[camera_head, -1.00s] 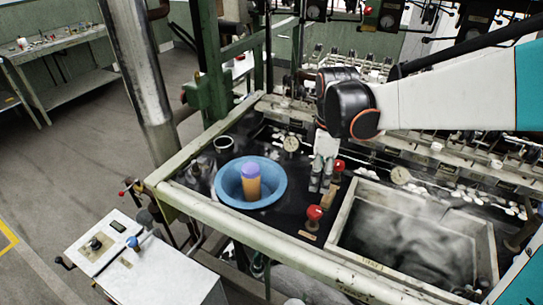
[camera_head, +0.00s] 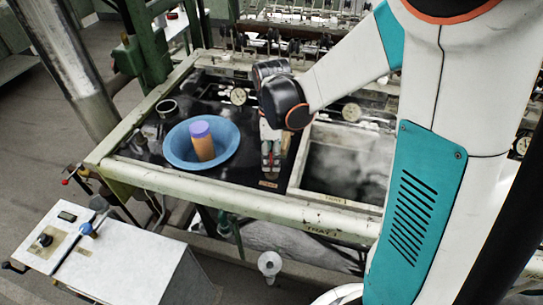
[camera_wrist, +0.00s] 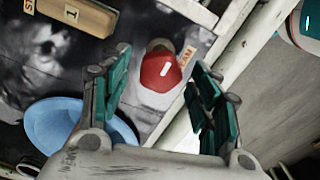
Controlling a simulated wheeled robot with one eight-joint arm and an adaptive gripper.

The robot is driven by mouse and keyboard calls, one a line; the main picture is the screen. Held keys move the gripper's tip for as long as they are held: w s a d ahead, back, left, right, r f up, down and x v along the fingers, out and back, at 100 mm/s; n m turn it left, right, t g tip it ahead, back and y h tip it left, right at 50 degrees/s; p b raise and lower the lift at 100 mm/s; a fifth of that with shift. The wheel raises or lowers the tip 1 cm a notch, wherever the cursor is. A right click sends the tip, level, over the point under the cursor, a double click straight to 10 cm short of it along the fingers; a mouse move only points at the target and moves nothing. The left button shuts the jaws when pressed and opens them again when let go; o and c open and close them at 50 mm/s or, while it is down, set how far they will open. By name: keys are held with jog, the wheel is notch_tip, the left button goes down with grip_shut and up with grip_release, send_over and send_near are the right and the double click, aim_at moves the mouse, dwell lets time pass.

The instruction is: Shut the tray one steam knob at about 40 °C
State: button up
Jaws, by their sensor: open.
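A red knob (camera_wrist: 160,72) with a white mark shows in the wrist view, between the fingers of my gripper (camera_wrist: 158,62). The fingers are open, one on each side of the knob; I cannot tell whether they touch it. In the head view my gripper (camera_head: 270,165) points down at the front strip of the dark top, mostly hiding the knob, just left of the steaming basin (camera_head: 296,170). A small tan label (camera_head: 268,184) lies in front of it. A round white dial (camera_head: 351,112) stands behind the basin; its reading is too small to tell.
A blue bowl (camera_head: 172,150) with an orange and purple cylinder (camera_head: 203,142) stands left of my gripper. Another dial (camera_head: 238,96) is behind. A pale rail (camera_head: 240,203) runs along the front. A white control box (camera_head: 110,255) stands at the front left.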

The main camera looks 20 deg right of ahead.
jog(key=shift+f, duration=0.1)
jog(key=shift+c, duration=0.6)
jog(key=c, duration=0.9)
jog(key=m, duration=0.4)
jog(key=m+p, duration=0.1)
jog(key=m, duration=0.3)
jog(key=shift+m, duration=0.3)
jog(key=m, duration=0.4)
jog(key=shift+m, duration=2.5)
